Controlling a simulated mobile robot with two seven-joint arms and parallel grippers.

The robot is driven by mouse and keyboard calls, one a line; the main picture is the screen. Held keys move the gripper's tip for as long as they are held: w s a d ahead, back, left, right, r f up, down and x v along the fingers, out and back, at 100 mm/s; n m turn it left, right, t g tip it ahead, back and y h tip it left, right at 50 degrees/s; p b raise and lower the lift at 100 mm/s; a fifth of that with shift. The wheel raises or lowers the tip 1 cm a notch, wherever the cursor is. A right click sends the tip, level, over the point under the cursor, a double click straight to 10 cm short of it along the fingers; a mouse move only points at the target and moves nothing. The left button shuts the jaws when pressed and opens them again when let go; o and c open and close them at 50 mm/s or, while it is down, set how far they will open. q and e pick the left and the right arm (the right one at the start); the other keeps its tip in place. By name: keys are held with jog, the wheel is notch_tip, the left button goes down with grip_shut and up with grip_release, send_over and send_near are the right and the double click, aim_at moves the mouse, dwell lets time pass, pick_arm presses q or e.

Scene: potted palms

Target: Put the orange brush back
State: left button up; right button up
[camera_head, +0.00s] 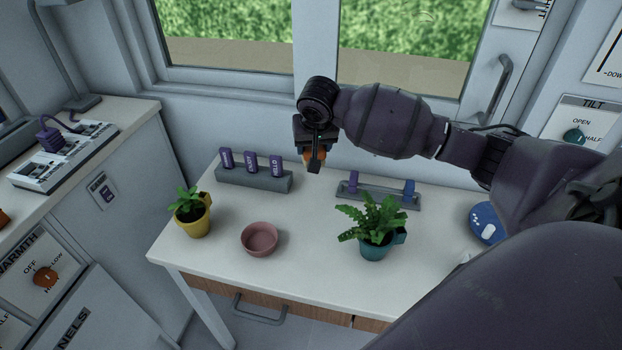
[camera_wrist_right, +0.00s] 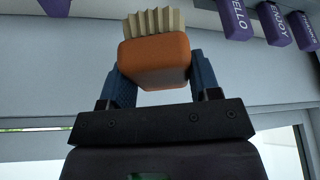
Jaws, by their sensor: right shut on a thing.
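The orange brush (camera_wrist_right: 155,60) with pale bristles (camera_wrist_right: 154,20) is between the two fingers of my right gripper (camera_wrist_right: 154,75) in the right wrist view. In the head view my right gripper (camera_head: 315,158) is above the back of the white table, between two grey racks, and it mostly hides the brush. The right-hand grey rack (camera_head: 378,197) holds a small purple piece (camera_head: 353,181) and a blue piece (camera_head: 409,187), with a gap between them. My left gripper is not in view.
A grey holder (camera_head: 240,180) with labelled purple blocks stands at the back left of the table (camera_head: 310,275). A yellow pot (camera_head: 193,223), a pink bowl (camera_head: 259,240) and a teal pot (camera_head: 376,248) with a fern stand forward. A blue object (camera_head: 485,222) is at the right. Windows rise behind.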

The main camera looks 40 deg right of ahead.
notch_tip(320, 180, down, 4)
jog(key=shift+r+b, duration=0.15)
jog(key=shift+b, duration=0.15)
jog(key=shift+f, duration=0.65)
notch_tip(320, 180, down, 5)
jog(key=shift+r+b, duration=0.1)
jog(key=shift+b, duration=0.7)
jog(key=shift+f, duration=0.35)
jog(key=shift+r, duration=0.1)
jog(key=o, duration=0.9)
